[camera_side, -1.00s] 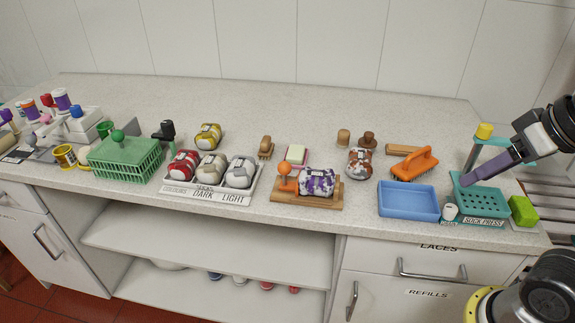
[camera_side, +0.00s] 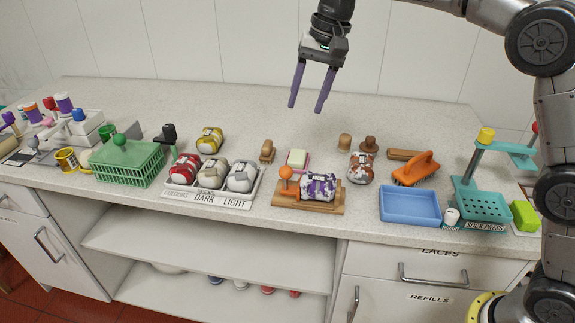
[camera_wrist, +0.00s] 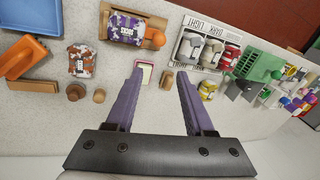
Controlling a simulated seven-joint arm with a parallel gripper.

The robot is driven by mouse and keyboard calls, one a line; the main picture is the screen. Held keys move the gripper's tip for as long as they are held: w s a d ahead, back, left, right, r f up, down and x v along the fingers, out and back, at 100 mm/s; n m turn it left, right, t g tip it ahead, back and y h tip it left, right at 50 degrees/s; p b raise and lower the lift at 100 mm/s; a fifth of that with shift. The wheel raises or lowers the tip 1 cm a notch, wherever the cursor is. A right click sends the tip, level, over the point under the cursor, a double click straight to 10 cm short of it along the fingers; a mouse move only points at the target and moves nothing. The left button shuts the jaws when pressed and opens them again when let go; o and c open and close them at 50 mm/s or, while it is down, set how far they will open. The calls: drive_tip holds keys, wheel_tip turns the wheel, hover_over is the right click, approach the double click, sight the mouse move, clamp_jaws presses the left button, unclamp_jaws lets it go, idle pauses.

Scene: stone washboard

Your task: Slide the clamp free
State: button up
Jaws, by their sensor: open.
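A wooden board (camera_side: 335,209) lies near the counter's front edge, with an upright orange ball-topped piece (camera_side: 286,174) at its left end. This looks like the clamp, but I cannot tell for sure. A purple-and-white patterned bundle (camera_side: 319,187) sits on the board beside and touching or nearly touching it. In the wrist view the orange ball (camera_wrist: 158,39) and bundle (camera_wrist: 125,30) are at the top. My gripper (camera_side: 306,107) is open and empty, pointing down high above the back of the counter, well apart from the board. Its purple fingers (camera_wrist: 160,75) show spread in the wrist view.
A white tray (camera_side: 207,203) with several bundles stands left of the board. A soap dish (camera_side: 297,160) is behind it. A blue tray (camera_side: 409,206), an orange brush (camera_side: 416,170) and a teal sock press (camera_side: 482,207) stand right.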

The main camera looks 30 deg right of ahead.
drive_tip(key=shift+g, duration=0.4)
drive_tip(key=x, duration=1.7)
drive_tip(key=shift+w+a+f, duration=0.15)
drive_tip(key=shift+w+f, duration=0.05)
clamp_jaws()
drive_tip(key=shift+r, duration=0.1)
